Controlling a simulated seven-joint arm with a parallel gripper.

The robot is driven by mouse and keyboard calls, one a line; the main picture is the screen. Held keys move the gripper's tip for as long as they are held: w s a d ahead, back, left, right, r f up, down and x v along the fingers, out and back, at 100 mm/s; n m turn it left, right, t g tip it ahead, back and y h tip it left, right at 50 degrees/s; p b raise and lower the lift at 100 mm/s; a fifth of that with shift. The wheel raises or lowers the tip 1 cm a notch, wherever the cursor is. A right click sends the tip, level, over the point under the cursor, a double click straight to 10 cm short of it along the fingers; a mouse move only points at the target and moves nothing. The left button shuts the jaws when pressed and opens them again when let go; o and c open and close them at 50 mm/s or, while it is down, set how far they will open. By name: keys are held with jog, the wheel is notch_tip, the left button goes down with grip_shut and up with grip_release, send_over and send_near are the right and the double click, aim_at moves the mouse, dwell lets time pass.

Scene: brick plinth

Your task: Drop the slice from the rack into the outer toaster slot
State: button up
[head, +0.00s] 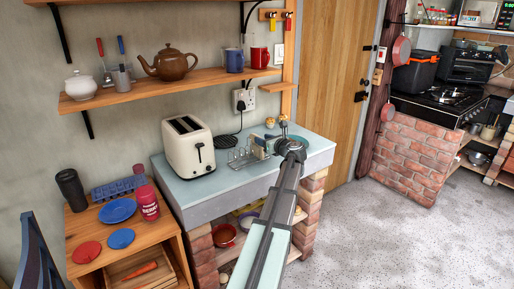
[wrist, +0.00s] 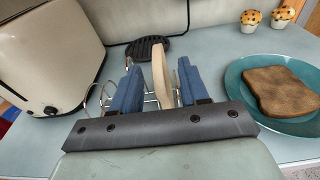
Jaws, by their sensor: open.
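A pale slice (wrist: 160,75) stands upright in a wire rack (wrist: 104,95), which also shows in the head view (head: 238,158). My gripper (wrist: 156,82) is open, with one blue finger on each side of the slice. Small gaps show between the fingers and the slice. In the head view my gripper (head: 262,148) is over the right end of the rack and largely hides the slice. The cream toaster (head: 190,150) stands left of the rack, with two dark slots (head: 185,125) on top. In the wrist view the toaster (wrist: 45,55) is at the left, its slots out of sight.
A teal plate (wrist: 240,85) with a browned slice (wrist: 280,90) lies right of the rack. A wooden shelf (head: 170,88) with a teapot and mugs hangs above the toaster.

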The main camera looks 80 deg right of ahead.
jog(key=shift+r+x, duration=0.1)
jog(key=shift+x, duration=1.2)
jog(key=shift+r+x, duration=0.15)
jog(key=shift+x, duration=1.15)
jog(key=shift+w, duration=0.1)
jog(key=shift+c, duration=0.2)
grip_shut()
